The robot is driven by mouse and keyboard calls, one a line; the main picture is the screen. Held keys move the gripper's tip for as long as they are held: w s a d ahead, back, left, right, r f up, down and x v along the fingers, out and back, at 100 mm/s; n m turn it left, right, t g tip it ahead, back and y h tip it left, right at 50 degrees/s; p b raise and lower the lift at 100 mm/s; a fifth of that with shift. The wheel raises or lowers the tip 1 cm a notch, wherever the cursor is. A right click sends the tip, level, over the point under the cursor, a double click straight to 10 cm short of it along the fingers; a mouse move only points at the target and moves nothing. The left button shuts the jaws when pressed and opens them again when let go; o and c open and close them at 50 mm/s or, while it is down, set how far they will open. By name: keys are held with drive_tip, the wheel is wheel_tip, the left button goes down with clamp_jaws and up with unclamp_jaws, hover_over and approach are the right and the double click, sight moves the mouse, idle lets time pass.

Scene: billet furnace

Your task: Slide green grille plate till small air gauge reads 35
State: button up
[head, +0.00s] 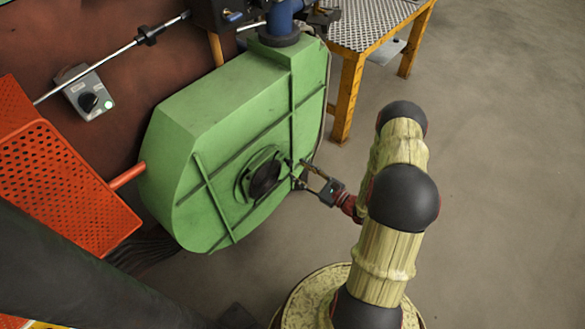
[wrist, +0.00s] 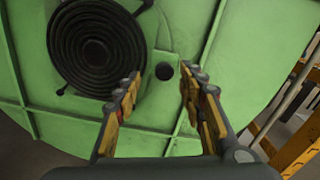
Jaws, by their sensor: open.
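The green blower housing (head: 235,150) stands left of my arm in the head view. On its face is a round dark grille (head: 264,178), with dark concentric rings in the wrist view (wrist: 94,48). The grille's green plate is hard to tell from the housing. In the head view my gripper (head: 296,173) is just right of the grille. Contact cannot be told. No readable small air gauge shows.
A yellow-legged metal table (head: 350,92) stands behind the housing. An orange perforated guard (head: 62,180) is at left. A grey switch box (head: 86,95) is on the brown wall. A blue pipe (head: 280,18) rises from the housing. The floor at right is clear.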

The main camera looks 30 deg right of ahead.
sight(290, 166)
drive_tip(key=shift+b+x, duration=0.45)
drive_tip(key=shift+x, duration=1.55)
drive_tip(key=shift+d, duration=0.1)
drive_tip(key=shift+c, duration=0.2)
drive_tip(key=shift+f, duration=0.1)
drive_tip(key=c, duration=0.9)
drive_tip(key=shift+s, duration=0.1)
clamp_jaws()
